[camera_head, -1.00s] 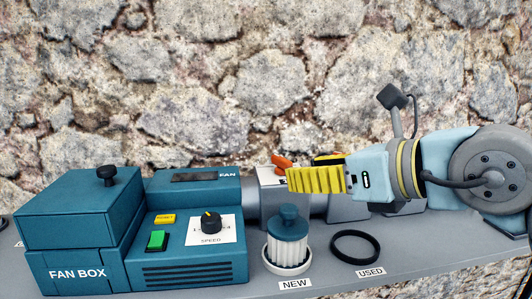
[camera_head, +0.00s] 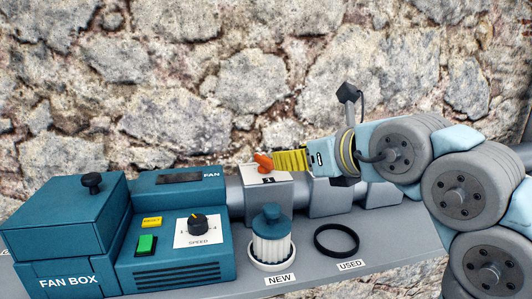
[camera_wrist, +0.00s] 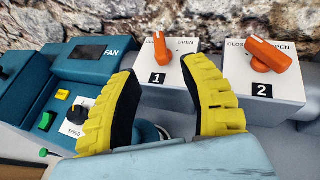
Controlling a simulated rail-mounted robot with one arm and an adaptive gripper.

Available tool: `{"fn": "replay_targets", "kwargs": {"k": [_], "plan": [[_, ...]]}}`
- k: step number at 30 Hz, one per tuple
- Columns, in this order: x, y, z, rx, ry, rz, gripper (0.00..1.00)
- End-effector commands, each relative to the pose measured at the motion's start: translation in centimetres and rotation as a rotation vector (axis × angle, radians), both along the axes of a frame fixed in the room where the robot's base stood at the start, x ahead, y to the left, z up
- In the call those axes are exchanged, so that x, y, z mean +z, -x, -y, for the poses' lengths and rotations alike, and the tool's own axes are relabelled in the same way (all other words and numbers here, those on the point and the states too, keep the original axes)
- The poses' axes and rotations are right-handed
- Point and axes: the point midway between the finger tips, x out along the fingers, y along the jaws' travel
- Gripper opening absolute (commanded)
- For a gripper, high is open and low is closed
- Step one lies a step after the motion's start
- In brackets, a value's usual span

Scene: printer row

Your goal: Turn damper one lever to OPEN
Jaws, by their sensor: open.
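The damper one lever (camera_wrist: 160,46) is orange, on top of a light box marked 1 (camera_wrist: 153,99). In the wrist view its upper end lies by the end of the word CLOSED, left of OPEN. The lever also shows in the head view (camera_head: 264,161). My gripper (camera_wrist: 163,66) is open and empty, its yellow fingers spread on either side of box 1's front in the wrist view. In the head view my gripper (camera_head: 280,160) appears just right of the lever; contact cannot be told.
Box 2 (camera_wrist: 256,88) with its orange lever (camera_wrist: 268,54) stands right of box 1. The teal fan box (camera_head: 70,225) and fan unit (camera_head: 180,250) stand left. A new filter (camera_head: 270,240) and black ring (camera_head: 336,240) sit in front on the shelf. A stone wall is behind.

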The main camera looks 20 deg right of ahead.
Motion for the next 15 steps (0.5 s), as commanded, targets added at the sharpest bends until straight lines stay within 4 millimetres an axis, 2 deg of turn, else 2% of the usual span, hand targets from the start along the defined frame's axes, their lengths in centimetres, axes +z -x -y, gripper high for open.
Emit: {"fn": "replay_targets", "kwargs": {"k": [9, 15], "plan": [[-1.8, -4.8, -1.2, 0.004, -0.003, -0.003, 0.45], [-2.9, -7.2, -1.8, 0.004, -0.002, -0.003, 0.45]]}}
